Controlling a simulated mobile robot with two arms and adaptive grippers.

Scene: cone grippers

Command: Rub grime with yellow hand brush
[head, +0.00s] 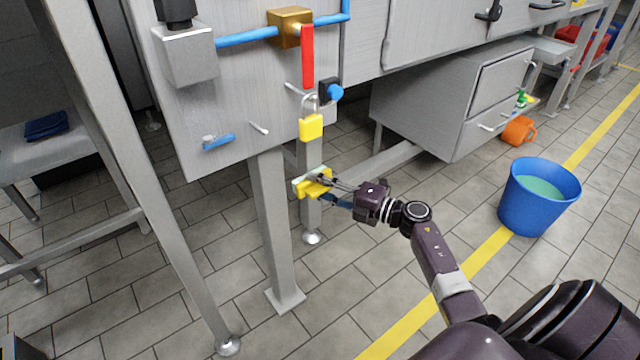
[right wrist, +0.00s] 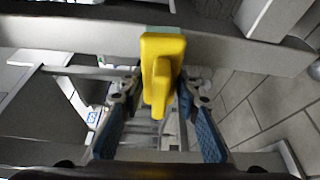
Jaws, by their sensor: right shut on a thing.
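The yellow hand brush (head: 313,185) is in my right gripper (head: 338,184), with its pale bristle side turned away from the gripper, toward a grey metal leg (head: 309,218). In the right wrist view, the brush (right wrist: 161,50) stands between the blue-padded fingers of the right gripper (right wrist: 158,90), its far end close to a grey beam (right wrist: 215,46). I cannot tell whether the bristles touch the metal. I cannot make out any grime; the brush may hide it. My left gripper is not in view.
A yellow padlock (head: 311,127) hangs above the brush, below a red lever (head: 307,57). A grey drawer cabinet (head: 450,105) is to the right.

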